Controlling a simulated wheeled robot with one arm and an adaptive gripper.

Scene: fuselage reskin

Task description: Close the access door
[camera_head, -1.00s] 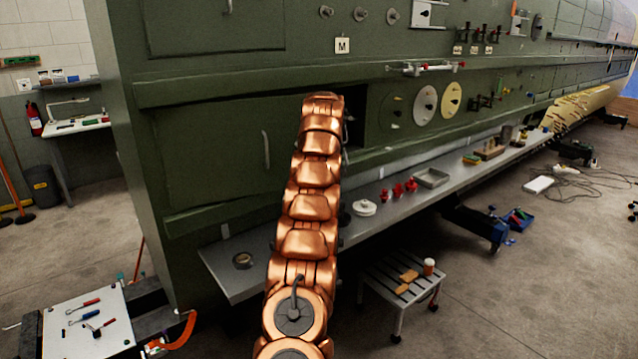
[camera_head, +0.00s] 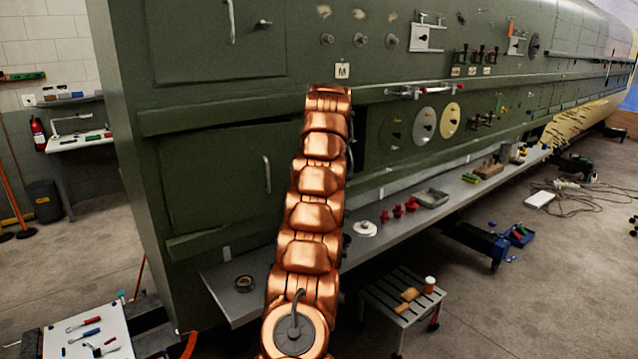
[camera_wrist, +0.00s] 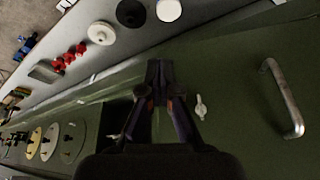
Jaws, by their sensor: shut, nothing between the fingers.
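The access door (camera_head: 215,175) is a green panel low on the green fuselage wall, with a vertical bar handle (camera_head: 267,174). It sits at a slight angle to the wall, and a dark gap shows beside my arm at its right side. The door's right edge is mostly hidden by my copper arm. In the wrist view the handle (camera_wrist: 283,98) is at the right, and a small white latch (camera_wrist: 201,107) is on the green surface. My gripper (camera_wrist: 156,68) is shut and empty, left of the latch. I cannot tell whether it touches the door.
A tool table (camera_head: 90,335) is at lower left.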

